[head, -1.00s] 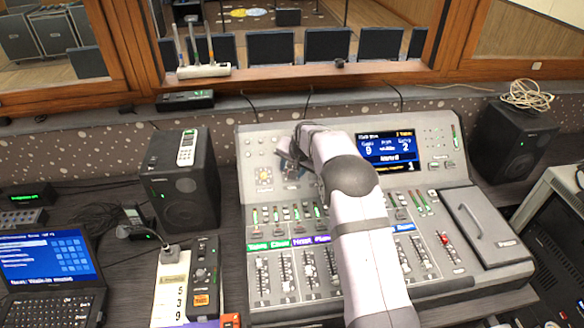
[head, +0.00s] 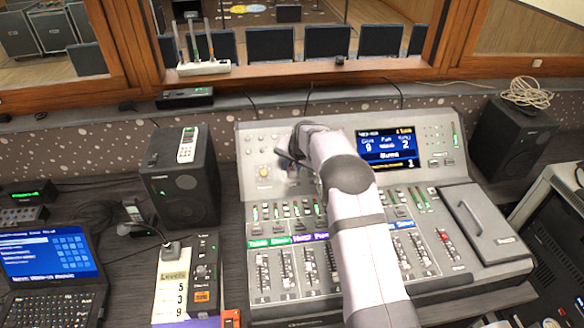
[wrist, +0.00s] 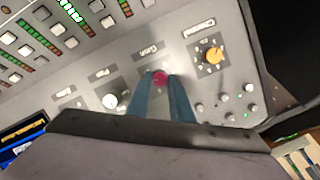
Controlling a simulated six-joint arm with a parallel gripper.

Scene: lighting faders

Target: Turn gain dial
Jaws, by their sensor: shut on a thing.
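The gain dial is a small red-pink knob (wrist: 159,77) on the console's sloped upper panel, under an upside-down label that seems to read Gain in the wrist view. My gripper (wrist: 161,80) has its two blue-grey fingers on either side of the knob, shut on it. The knob's lower part is hidden between the fingers. In the head view my gripper (head: 290,164) is at the upper panel, and my arm and hand hide the dial. The pointer mark on the dial is too small to read.
A yellow-orange dial (wrist: 214,55) and a white dial (wrist: 110,101) flank the knob. A lit screen (head: 388,148) stands right of my arm. Faders fill the lower console. A black speaker (head: 180,178) stands to the left.

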